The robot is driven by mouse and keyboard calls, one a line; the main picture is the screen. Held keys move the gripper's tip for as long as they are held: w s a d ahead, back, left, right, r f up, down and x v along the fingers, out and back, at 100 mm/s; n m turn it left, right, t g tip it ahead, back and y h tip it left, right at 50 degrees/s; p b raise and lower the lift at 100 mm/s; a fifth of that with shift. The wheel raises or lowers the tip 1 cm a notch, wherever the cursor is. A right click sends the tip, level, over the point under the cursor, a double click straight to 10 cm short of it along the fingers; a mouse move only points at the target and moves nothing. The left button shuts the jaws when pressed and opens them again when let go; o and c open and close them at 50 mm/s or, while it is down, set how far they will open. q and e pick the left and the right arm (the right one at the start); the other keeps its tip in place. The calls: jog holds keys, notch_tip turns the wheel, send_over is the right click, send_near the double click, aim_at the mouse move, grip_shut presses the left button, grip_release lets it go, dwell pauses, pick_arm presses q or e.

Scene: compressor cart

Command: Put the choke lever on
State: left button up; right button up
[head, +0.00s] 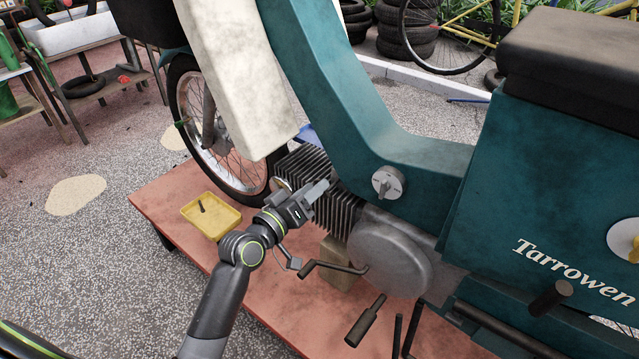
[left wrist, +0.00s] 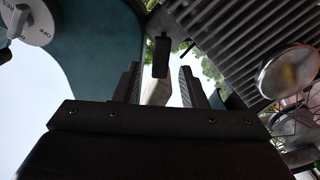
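A teal moped (head: 370,130) stands on a reddish platform, with a finned engine (head: 335,205) under its frame. My left gripper (head: 316,191) is beside the fins in the head view. In the left wrist view my left gripper's fingers (left wrist: 160,90) are apart with a gap between them. A small black lever-like tab (left wrist: 161,56) shows in line with that gap, just past the fingertips; it looks like the choke lever. I cannot tell whether the fingers touch it. In the head view the gripper hides this spot. My right gripper is not in view.
A round grey fuel tap (head: 388,182) is on the frame close by; its dial (left wrist: 32,22) reads OFF and RES. A yellow tray (head: 228,222) with a small dark piece sits on the platform (head: 165,205). A pedal crank (head: 335,268) sticks out below the gripper.

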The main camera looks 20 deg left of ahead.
pick_arm(q)
jog(key=shift+x, duration=1.55)
